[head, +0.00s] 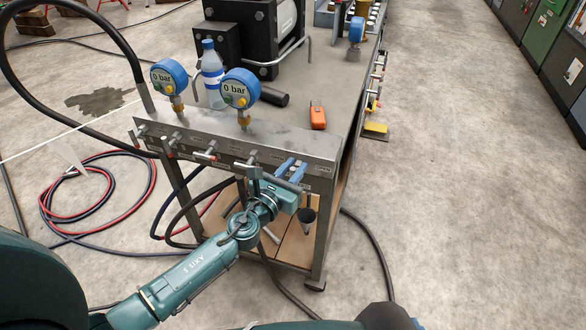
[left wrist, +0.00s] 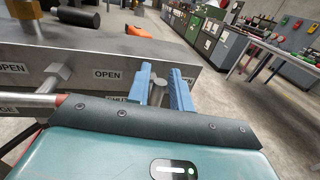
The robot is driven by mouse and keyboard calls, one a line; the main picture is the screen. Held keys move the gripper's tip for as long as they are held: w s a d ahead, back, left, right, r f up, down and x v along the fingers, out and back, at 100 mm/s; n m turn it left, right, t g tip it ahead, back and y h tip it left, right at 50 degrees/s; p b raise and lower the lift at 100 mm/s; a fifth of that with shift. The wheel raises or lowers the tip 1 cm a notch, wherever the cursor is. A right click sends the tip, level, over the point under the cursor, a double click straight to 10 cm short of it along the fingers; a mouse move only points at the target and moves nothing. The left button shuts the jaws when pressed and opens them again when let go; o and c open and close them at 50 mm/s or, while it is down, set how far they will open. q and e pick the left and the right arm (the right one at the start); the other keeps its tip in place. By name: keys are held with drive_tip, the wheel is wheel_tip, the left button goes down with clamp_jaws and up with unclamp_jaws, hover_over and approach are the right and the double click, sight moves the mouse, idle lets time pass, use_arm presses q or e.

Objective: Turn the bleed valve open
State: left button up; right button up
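A row of small valves runs along the steel front panel (head: 290,142) of the workbench. In the left wrist view the fingers (left wrist: 162,88) stand apart on either side of a grey valve handle (left wrist: 158,93). I cannot tell if either finger touches it. A partly hidden SHUT label is below, and an OPEN label (left wrist: 107,75) is to the left. My right gripper is not in view.
Two blue gauges reading 0 bar (head: 169,77) (head: 240,88) stand above the panel. A bottle (head: 212,75), a dark cylinder (head: 270,99) and an orange tool (head: 317,116) are on the bench. Hoses (head: 100,200) lie on the floor to the left. The floor to the right is mostly clear.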

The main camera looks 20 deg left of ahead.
use_arm(q)
clamp_jaws()
